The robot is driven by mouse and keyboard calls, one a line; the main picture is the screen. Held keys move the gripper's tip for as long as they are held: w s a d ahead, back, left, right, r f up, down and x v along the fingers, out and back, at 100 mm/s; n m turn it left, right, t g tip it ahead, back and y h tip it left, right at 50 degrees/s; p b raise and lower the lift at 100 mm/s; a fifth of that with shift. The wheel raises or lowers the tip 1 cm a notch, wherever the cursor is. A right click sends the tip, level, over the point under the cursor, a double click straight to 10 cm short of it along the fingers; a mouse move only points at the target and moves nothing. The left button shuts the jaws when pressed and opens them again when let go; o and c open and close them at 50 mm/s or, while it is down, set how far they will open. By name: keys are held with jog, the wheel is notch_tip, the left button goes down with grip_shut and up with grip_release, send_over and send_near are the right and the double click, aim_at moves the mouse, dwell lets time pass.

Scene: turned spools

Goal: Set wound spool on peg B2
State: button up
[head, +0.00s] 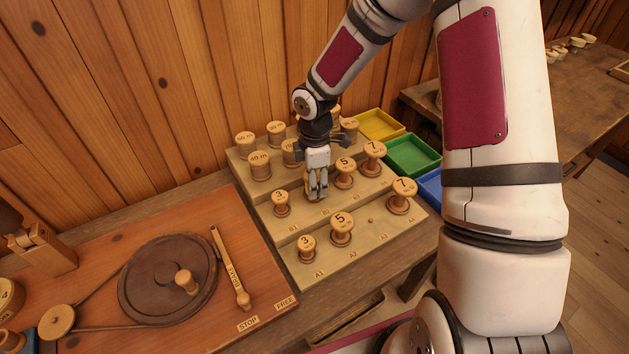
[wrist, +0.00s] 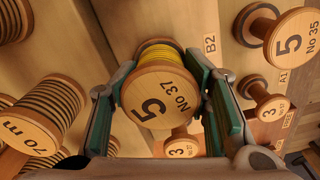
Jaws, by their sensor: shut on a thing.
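My gripper (head: 317,194) is over the middle tier of the stepped spool rack (head: 324,269), by the B2 label. In the wrist view my gripper (wrist: 159,80) is shut on the wound spool (wrist: 158,95), its fingers on both sides. The spool has yellow thread and a pale wooden end marked "5 No 37". The B2 label (wrist: 210,44) lies just beside it. In the head view the fingers hide most of the spool. Peg B2 is hidden, so I cannot tell whether the spool sits on it.
Spools stand close on both sides: a "3" (head: 281,203) at B1 and a "5" (head: 344,172) to the right. Front-tier spools include a "5" (head: 342,228); peg A3 (head: 370,220) is bare. Back-tier spools stand behind. Coloured trays (head: 412,155) are at right, a winding wheel (head: 160,285) at left.

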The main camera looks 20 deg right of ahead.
jog(key=shift+f+b, duration=0.35)
jog(key=shift+f, duration=0.3)
jog(key=o, duration=0.9)
jog(key=shift+r+p, duration=2.85)
jog(key=shift+r, duration=2.75)
